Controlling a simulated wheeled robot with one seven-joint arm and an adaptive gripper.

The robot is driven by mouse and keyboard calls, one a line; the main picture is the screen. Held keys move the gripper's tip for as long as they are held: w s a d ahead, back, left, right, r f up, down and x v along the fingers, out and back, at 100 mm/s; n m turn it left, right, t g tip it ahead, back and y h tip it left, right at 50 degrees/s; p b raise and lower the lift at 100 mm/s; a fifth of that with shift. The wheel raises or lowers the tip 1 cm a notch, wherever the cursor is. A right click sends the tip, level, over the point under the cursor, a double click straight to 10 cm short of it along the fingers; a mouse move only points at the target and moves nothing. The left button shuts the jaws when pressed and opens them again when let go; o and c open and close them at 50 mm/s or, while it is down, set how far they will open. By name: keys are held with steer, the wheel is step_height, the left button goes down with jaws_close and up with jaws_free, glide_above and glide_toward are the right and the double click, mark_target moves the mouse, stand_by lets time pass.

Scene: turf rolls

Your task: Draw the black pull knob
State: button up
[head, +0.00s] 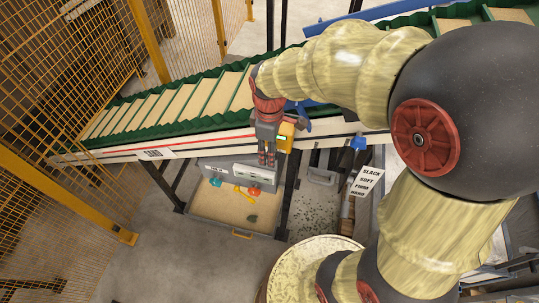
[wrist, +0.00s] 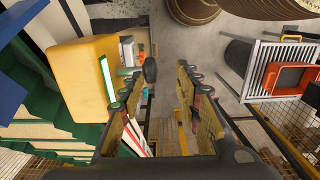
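My gripper (head: 267,160) hangs in front of the conveyor's near side in the head view, fingers pointing down. In the wrist view its two padded fingers (wrist: 158,88) are apart, with nothing held between them. A black rounded knob (wrist: 150,70) shows in the wrist view in the gap, close to the left finger and seemingly beyond the tips. I cannot tell if it touches. In the head view I cannot make out the black knob; the gripper covers part of the grey control panel (head: 212,169). A teal knob (head: 216,182) and a red knob (head: 255,191) show below the panel.
A yellow box with a green screen (head: 286,137) is close beside my gripper. The green conveyor (head: 150,108) runs behind. A sandy tray (head: 215,208) lies below the panel. A hanging sign (head: 368,183) is to the right. Open floor (head: 150,255) lies front left.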

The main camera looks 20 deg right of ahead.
step_height(320, 180, up, 10)
steer(key=shift+f, duration=0.2)
stand_by(0.5)
steer(key=s+f+m+t+b, duration=0.2)
steer(key=s+f+m+b, duration=0.3)
steer(key=f+b, duration=0.5)
steer(key=s+d+f+m+t+b, duration=0.1)
steer(key=s+f+m+t+b, duration=0.2)
steer(key=f+b, duration=0.8)
steer(key=s+m+b, duration=0.2)
steer(key=s+b, duration=0.2)
steer(key=b, duration=0.3)
steer(key=shift+s+f+m+t, duration=0.25)
steer(key=shift+s+m+t, duration=0.05)
steer(key=shift+s+m, duration=0.1)
steer(key=shift+d+r, duration=0.1)
